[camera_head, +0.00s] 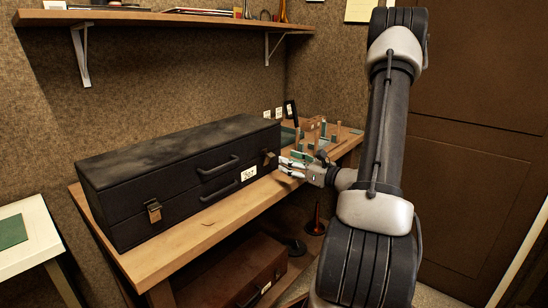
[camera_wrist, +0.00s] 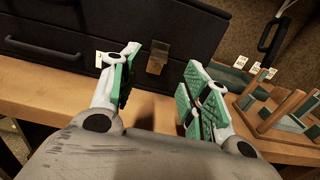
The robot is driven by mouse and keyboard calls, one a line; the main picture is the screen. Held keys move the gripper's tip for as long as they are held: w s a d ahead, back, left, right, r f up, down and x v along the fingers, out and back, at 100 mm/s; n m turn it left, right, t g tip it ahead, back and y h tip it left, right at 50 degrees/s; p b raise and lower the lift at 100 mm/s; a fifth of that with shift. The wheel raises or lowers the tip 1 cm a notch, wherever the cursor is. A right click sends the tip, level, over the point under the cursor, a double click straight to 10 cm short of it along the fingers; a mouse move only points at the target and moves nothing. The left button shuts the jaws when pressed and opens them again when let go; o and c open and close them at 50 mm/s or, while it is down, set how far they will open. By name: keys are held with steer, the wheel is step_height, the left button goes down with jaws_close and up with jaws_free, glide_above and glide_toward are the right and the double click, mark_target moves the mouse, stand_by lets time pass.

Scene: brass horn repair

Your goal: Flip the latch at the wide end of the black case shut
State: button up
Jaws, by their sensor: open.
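The black case (camera_head: 180,178) lies closed on the wooden bench, with two handles and a white label on its front. One brass latch (camera_head: 154,211) is near its left end. Another brass latch (camera_head: 269,157) is near its right end, and it also shows in the wrist view (camera_wrist: 158,57). I cannot tell for sure whether either latch is flipped shut. My gripper (camera_head: 288,166) is by the right end of the case. In the wrist view its green-padded fingers (camera_wrist: 161,72) are apart and empty, with the right latch beyond the gap, not touched.
Wooden pegs (camera_head: 323,135) and small blocks stand on the bench (camera_head: 205,228) right of the case. A brown case (camera_head: 240,275) is below the bench. A shelf (camera_head: 170,18) hangs above. A white table (camera_head: 35,245) is at the left.

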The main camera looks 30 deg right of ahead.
mark_target(273, 156)
steer(key=x, duration=0.7)
steer(key=shift+a, duration=0.1)
steer(key=c, duration=1)
